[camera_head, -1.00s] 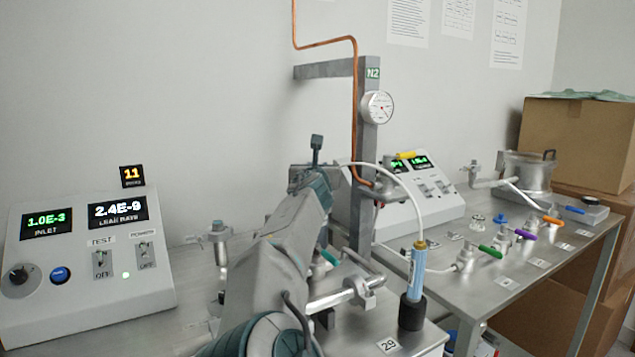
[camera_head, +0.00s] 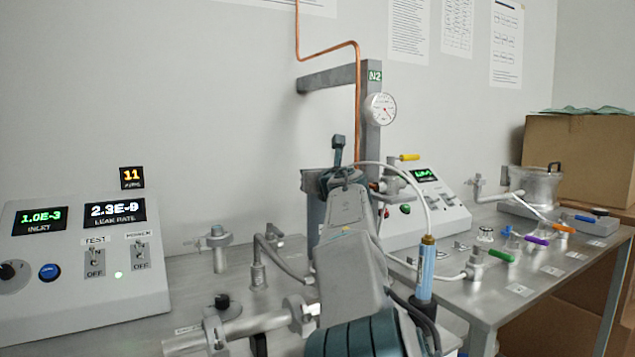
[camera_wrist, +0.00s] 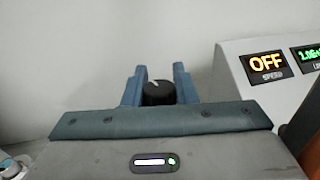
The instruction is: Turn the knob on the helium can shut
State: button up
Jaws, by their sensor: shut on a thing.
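In the wrist view a black round knob (camera_wrist: 159,94) with a pale pointer mark sits between the two blue fingers of my gripper (camera_wrist: 158,84). The fingers are shut on its sides. The knob's base and whatever it is mounted on are hidden behind my wrist.
A display panel (camera_wrist: 268,85) reading OFF is close on the right in the wrist view. In the head view, a leak-detector console (camera_head: 85,262) stands left, metal pipework (camera_head: 245,325) in front, and a gauge post (camera_head: 370,145) behind my arm. Colored valve handles (camera_head: 500,255) line the right bench.

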jog(key=shift+y, duration=0.3)
jog(key=o, duration=1)
jog(key=shift+s, duration=0.1)
jog(key=b+v, duration=0.2)
jog(key=v, duration=1.1)
jog(key=shift+s, duration=0.3)
jog(key=shift+d+r, duration=0.1)
jog(key=shift+r, duration=0.05)
